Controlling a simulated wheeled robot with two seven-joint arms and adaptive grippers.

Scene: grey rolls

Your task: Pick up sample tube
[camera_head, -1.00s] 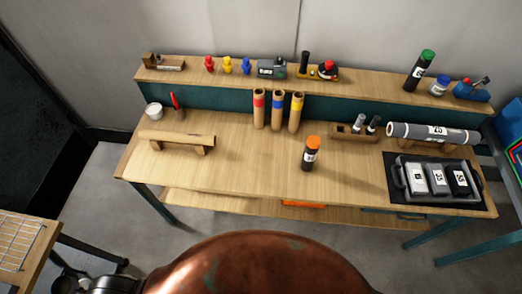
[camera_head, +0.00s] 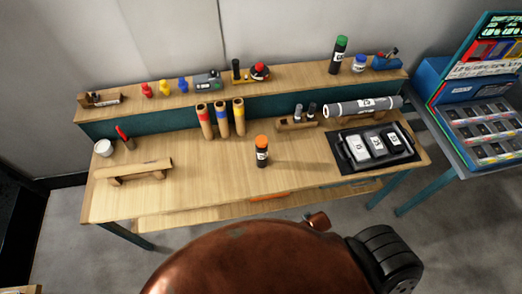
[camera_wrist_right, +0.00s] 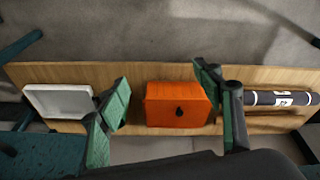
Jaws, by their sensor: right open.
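No thing is marked as the sample tube. A dark tube with an orange cap (camera_head: 262,151) stands upright on the bench, and a similar one with a green cap (camera_head: 339,55) stands on the raised back shelf. In the right wrist view a dark tube with a white label (camera_wrist_right: 280,98) lies on a wooden surface at the right. My right gripper (camera_wrist_right: 162,80) is open and empty. An orange box (camera_wrist_right: 178,104) with a black knob shows between and beyond its fingers. The right gripper cannot be made out in the head view. My left gripper is not in view.
The bench (camera_head: 200,185) also bears a grey roll (camera_head: 363,107), a black tray (camera_head: 347,164) of labelled containers, cardboard tubes (camera_head: 222,120) and a wooden stand (camera_head: 134,170). A blue case (camera_head: 455,92) stands at the right. A white tray (camera_wrist_right: 60,101) lies left of the orange box.

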